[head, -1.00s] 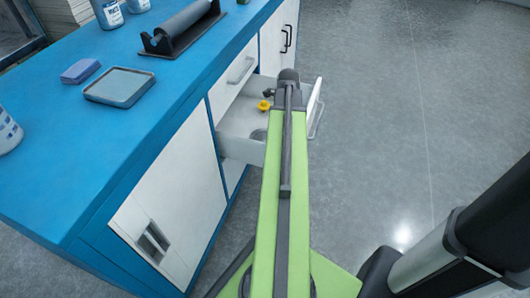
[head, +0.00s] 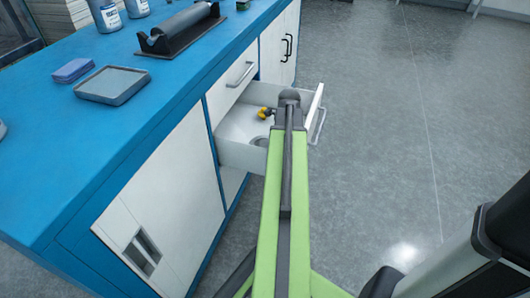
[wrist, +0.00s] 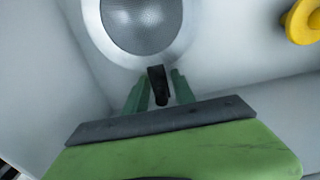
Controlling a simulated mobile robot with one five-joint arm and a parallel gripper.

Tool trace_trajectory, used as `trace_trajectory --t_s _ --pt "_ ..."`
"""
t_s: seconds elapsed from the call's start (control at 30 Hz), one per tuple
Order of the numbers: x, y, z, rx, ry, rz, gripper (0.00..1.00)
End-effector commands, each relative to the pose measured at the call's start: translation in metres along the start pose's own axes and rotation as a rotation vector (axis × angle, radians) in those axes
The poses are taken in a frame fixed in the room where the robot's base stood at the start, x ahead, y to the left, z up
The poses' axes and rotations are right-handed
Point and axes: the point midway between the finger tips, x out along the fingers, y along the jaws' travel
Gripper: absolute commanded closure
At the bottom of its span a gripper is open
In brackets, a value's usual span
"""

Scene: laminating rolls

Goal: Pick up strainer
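The strainer shows in the wrist view as a round grey mesh bowl with a pale rim (wrist: 143,22), cut off by the top edge. A short black piece, seemingly its handle, points from the rim toward my gripper (wrist: 159,88). The two green fingers stand apart, one on each side of this black piece, with small gaps visible. In the head view the strainer (head: 260,141) is a small grey round shape in the open white drawer (head: 236,151), partly hidden by my arm. My fingers are hidden behind the arm there.
A yellow object (wrist: 304,22) lies in the drawer right of the strainer; it also shows in the head view (head: 265,112). Drawer walls stand close around my gripper. The blue counter (head: 120,135) is at left, with a tray (head: 112,85) and sponge (head: 73,70).

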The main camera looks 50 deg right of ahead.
Motion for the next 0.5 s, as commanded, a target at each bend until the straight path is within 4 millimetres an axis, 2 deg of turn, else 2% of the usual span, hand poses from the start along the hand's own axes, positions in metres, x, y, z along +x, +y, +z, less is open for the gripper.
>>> trace_trajectory --t_s 0.03,0.2,0.5 --pt "-0.0001 0.0000 -0.0001 0.000 0.000 0.000 0.77" --pt "0.0000 -0.0001 -0.0003 0.001 0.000 0.000 0.99" --pt "0.0000 -0.0001 -0.0005 0.001 0.000 0.000 1.00"
